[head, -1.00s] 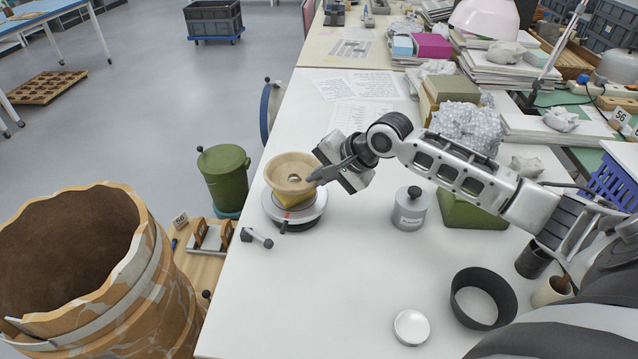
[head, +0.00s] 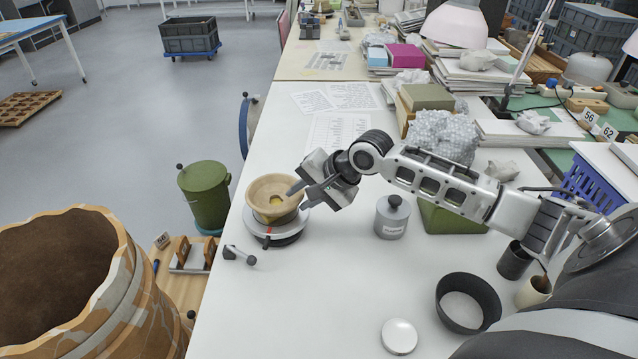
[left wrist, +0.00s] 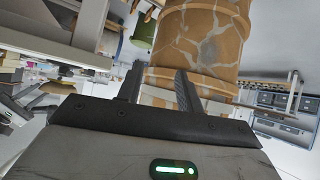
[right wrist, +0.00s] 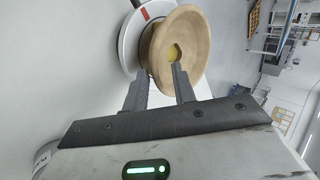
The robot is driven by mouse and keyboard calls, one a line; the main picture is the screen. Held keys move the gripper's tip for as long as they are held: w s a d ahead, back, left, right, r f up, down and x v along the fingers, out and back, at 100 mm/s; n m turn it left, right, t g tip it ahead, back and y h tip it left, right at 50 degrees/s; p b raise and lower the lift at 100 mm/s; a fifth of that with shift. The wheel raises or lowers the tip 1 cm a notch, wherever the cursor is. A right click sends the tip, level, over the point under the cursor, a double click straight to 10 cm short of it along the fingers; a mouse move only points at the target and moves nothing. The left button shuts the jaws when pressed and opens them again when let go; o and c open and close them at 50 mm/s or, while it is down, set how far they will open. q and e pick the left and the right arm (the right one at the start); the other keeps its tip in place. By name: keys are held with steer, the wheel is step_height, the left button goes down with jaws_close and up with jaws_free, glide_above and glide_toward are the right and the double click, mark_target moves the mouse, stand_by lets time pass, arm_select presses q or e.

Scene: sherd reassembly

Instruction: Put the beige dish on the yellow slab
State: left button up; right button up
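The beige dish (head: 264,189) is a round bowl with a wide rim and a hole in its floor. It sits low over the yellow slab (head: 276,201), which shows through the hole and is otherwise mostly hidden; full contact cannot be told. My right gripper (head: 293,189) straddles the dish's right wall, one finger inside and one outside. In the right wrist view, the dish (right wrist: 190,30) fills the gap between its fingers (right wrist: 159,72). My left gripper (left wrist: 159,66) shows only in its wrist view, open and empty, with the large banded vessel beyond.
The slab is on a round grey turntable (head: 287,237) near the table's left edge. A small dark-knobbed tool (head: 239,255) lies in front. A lidded grey canister (head: 392,217), black ring (head: 468,302) and white disc (head: 399,336) stand to the right. A large banded vessel (head: 140,290) is at left.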

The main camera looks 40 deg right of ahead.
steer(key=v, duration=1.1)
steer(key=shift+p, duration=0.3)
steer(key=shift+a, duration=0.1)
